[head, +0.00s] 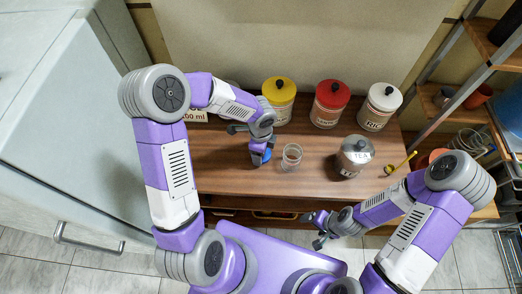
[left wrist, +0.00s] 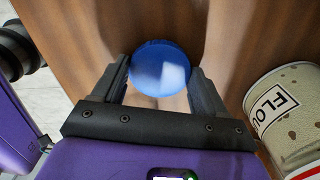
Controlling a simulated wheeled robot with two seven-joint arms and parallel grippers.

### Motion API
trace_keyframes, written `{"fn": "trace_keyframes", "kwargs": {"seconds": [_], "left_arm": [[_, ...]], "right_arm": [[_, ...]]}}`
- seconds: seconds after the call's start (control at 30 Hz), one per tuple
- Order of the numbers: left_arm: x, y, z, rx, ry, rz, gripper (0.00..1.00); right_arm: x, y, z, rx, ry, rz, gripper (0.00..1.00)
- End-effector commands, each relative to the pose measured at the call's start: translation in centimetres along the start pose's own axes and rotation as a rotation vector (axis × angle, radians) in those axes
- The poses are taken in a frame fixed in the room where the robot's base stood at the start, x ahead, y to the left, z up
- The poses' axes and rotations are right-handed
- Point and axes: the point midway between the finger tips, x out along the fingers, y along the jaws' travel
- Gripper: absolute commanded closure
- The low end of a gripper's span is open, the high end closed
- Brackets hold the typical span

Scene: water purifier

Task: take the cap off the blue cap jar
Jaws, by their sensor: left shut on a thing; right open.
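A round blue cap (left wrist: 160,68) sits between the two fingers of my left gripper (left wrist: 162,80), which is shut on it. In the head view the blue cap (head: 261,156) shows below my left gripper, over the wooden counter. Whether a jar body is under the cap is hidden. A small clear glass container (head: 291,157) stands just right of it, with no blue cap on it. My right gripper (head: 315,231) is open and empty, low in front of the counter's front edge.
Yellow-lidded (head: 279,98), red-lidded (head: 330,104) and white-lidded (head: 380,107) canisters stand along the back of the counter (head: 222,165). A metal tea canister (head: 354,156) stands right of the glass. A yellow-handled tool (head: 401,164) lies farther right.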

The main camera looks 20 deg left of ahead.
Motion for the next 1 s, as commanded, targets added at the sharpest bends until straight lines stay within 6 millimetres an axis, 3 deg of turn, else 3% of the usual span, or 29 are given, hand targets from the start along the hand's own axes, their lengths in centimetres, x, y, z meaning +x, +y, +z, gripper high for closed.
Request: {"fn": "trace_keyframes", "kwargs": {"seconds": [0.3, 0.33, 0.5, 0.83, 1.0], "left_arm": [[0.3, 0.0, 0.0, -0.001, 0.000, -0.002, 0.64], [0.2, 0.0, 0.0, -0.001, 0.000, -0.002, 0.24], [0.2, 0.0, 0.0, -0.001, 0.000, -0.002, 0.02], [-0.2, -0.1, 0.0, -0.001, 0.000, -0.002, 0.02], [-2.8, -0.1, 0.1, -0.003, -0.001, -0.006, 0.02]], "right_arm": [[0.3, 0.1, 0.0, 0.000, 0.000, 0.000, 0.17], [0.2, 0.1, 0.0, 0.000, 0.000, 0.000, 0.17], [0.2, 0.1, 0.0, 0.000, 0.000, 0.000, 0.17], [-0.1, 0.0, 0.0, 0.000, 0.000, 0.000, 0.17], [-1.0, -0.4, 0.0, 0.000, 0.000, 0.000, 0.17]]}}
